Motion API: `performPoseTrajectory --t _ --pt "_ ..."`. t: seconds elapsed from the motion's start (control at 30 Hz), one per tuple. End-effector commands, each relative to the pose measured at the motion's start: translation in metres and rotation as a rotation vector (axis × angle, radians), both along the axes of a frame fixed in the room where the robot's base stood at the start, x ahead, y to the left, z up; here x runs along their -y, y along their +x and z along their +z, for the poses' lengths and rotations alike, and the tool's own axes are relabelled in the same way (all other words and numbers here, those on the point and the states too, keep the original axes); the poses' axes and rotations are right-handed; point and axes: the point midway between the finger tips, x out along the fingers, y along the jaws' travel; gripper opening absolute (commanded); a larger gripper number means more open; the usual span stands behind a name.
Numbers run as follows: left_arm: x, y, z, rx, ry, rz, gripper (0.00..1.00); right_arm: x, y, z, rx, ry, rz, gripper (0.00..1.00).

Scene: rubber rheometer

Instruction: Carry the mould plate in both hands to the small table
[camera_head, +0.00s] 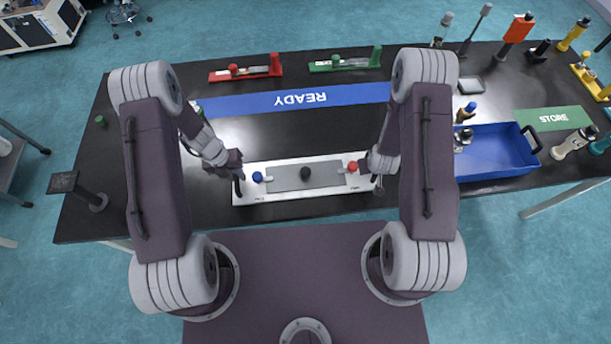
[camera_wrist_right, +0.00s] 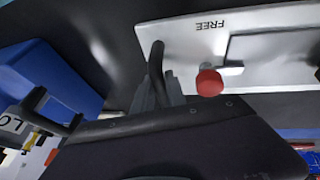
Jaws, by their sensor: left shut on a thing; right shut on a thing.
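A long white plate with a grey middle (camera_head: 285,178), which I take for the mould plate, lies at the front of the black table. It has a black knob (camera_head: 305,172) in the middle, a blue knob (camera_head: 257,177) and a red knob (camera_head: 352,167). My left gripper (camera_head: 238,184) is shut at its left end. My right gripper (camera_head: 378,182) is shut at its right end; its fingers (camera_wrist_right: 160,85) show beside the white edge in the right wrist view. I cannot tell whether the plate is lifted. I cannot identify the small table.
A blue READY strip (camera_head: 300,98) lies behind the plate, with red (camera_head: 245,72) and green (camera_head: 345,64) fixtures beyond it. A dark stand (camera_head: 63,182) is at the table's left edge.

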Motion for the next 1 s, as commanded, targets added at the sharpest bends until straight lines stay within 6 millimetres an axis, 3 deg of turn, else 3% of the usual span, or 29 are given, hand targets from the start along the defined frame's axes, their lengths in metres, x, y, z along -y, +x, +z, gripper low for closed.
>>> performPoseTrajectory --t 0.77,1.0 --pt "-0.0001 0.0004 0.0004 0.001 0.000 0.000 0.00 0.0002 -0.0003 -0.0001 -0.001 0.000 -0.001 0.00" --pt "-0.0001 0.0011 0.0101 0.003 0.000 0.001 0.00 0.0003 0.0008 0.0099 0.002 0.000 -0.001 0.00"
